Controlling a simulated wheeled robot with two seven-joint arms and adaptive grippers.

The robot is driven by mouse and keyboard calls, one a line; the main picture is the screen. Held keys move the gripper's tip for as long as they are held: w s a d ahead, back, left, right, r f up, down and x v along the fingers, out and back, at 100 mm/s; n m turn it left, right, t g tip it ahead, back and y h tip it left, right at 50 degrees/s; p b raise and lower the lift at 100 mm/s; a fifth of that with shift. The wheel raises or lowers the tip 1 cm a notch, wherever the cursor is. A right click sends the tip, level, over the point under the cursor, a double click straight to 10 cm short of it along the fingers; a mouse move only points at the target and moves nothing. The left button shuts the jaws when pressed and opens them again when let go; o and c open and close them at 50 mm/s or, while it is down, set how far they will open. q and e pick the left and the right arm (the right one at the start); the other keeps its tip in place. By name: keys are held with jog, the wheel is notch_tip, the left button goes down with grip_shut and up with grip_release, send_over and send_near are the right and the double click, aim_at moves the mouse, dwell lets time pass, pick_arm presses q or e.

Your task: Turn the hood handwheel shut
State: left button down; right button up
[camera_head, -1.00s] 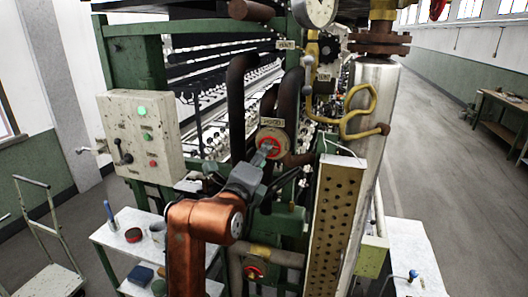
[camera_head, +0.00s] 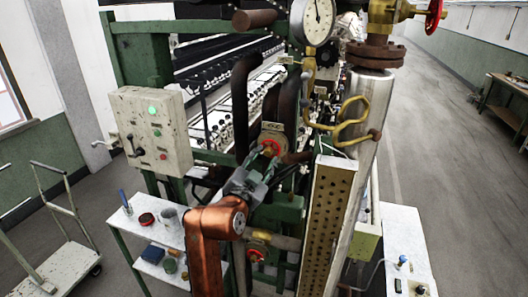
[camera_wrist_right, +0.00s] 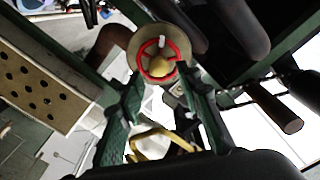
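A small red handwheel (camera_head: 270,148) with a pale round plate behind it sits on the machine's front, under a small label I cannot read. In the right wrist view the red wheel (camera_wrist_right: 158,60) has a brass-coloured hub and a pale mark at its top. My right gripper (camera_head: 260,170) is open just in front of and below this wheel. In the right wrist view its two green fingers (camera_wrist_right: 160,92) are spread apart, with nothing held between them and the wheel beyond their tips. My left gripper is not in view.
A second red handwheel (camera_head: 257,255) sits lower, and a larger one (camera_head: 434,14) is at top right. A perforated panel (camera_head: 328,225) and steel column (camera_head: 370,110) stand right of my arm. A control box (camera_head: 150,130) and cluttered shelf cart (camera_head: 150,225) are left.

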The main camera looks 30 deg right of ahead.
jog(key=n+p, duration=0.2)
jog(key=n, duration=0.1)
jog(key=n+p, duration=0.2)
jog(key=shift+w+a+f, duration=0.1)
jog(key=shift+a+f, duration=0.05)
jog(key=shift+a, duration=0.15)
jog(key=shift+f+n+p, duration=0.15)
jog(key=shift+n+p, duration=0.2)
jog(key=shift+n, duration=0.45)
jog(key=shift+p+x, duration=0.3)
jog(key=shift+x, duration=1.25)
jog(key=shift+a+f, duration=0.1)
jog(key=shift+f, duration=0.05)
jog(key=shift+c, duration=0.5)
